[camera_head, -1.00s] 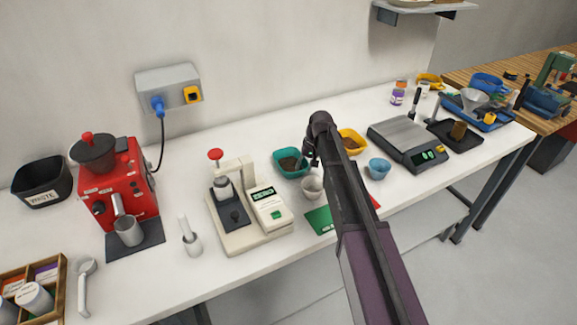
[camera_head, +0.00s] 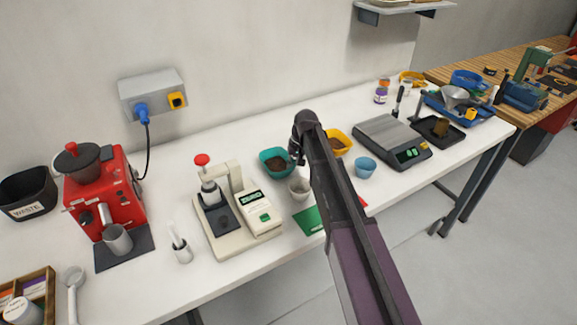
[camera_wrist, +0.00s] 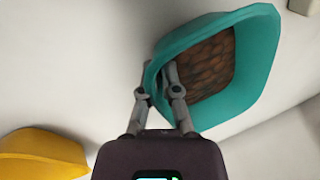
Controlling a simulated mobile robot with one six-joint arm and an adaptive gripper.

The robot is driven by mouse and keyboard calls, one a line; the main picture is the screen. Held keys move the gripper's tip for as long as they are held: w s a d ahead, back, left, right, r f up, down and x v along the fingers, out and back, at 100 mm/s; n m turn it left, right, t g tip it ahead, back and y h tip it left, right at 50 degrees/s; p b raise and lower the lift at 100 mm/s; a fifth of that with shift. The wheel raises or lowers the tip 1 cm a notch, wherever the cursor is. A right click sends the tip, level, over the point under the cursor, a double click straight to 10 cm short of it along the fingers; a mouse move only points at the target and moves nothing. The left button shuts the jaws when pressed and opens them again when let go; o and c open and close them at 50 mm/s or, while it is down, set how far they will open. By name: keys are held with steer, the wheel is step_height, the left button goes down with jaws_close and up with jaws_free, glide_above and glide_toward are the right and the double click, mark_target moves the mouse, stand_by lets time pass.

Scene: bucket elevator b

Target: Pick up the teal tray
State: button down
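The teal tray (camera_head: 265,165) stands on the white bench in the head view, with dark brown contents in it. It also fills the upper right of the wrist view (camera_wrist: 262,55), where brown, bean-like pieces show inside. My gripper (camera_wrist: 160,82) is at the tray's near side wall, one finger outside the rim and one inside. The fingers converge closely on the wall and look shut on it. In the head view my gripper (camera_head: 294,152) is at the tray's right edge, partly hidden by my arm. The tray looks level; any gap beneath it cannot be made out.
A yellow tray (camera_head: 345,148) is to the right, also in the wrist view (camera_wrist: 40,150). A white-green device (camera_head: 232,215) is to the left, a blue cup (camera_head: 365,168) and scale (camera_head: 385,135) to the right.

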steer(key=shift+r+p, duration=4.2)
steer(key=shift+r, duration=0.25)
